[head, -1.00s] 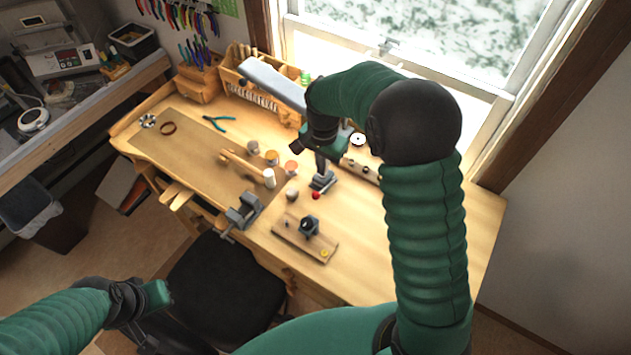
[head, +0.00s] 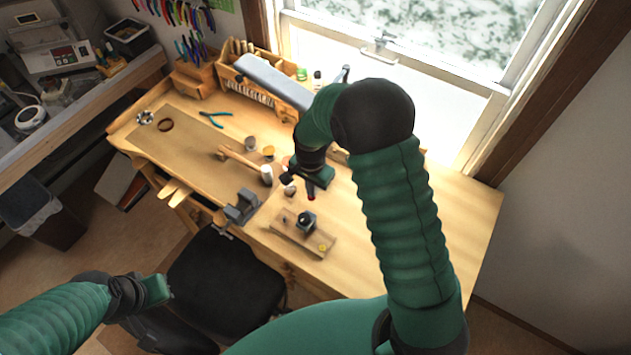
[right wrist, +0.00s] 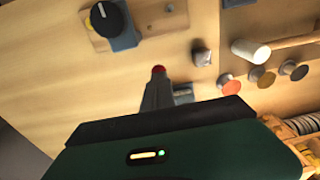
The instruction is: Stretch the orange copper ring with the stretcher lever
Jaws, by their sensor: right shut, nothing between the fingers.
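My right gripper (head: 312,187) is over the middle of the bench, pointing down; its narrow dark fingers (right wrist: 157,95) are shut and empty. A red ball knob (right wrist: 159,69), likely the lever's end, shows right at the fingertips; I cannot tell whether they touch. A grey metal block (right wrist: 183,94), partly hidden, lies beside the fingers. In the head view the hand mostly hides the lever and its base. A brown ring (head: 165,125) lies on the mat at the far left; I cannot tell whether it is the copper ring. My left gripper (head: 157,290) hangs off the bench, its fingers unclear.
A wooden board with a black knob (head: 306,222) lies in front of the lever; the knob also shows in the right wrist view (right wrist: 107,18). A vise (head: 242,207), a hammer (head: 240,160) and several small round pieces stand to the left. The bench's right side is clear.

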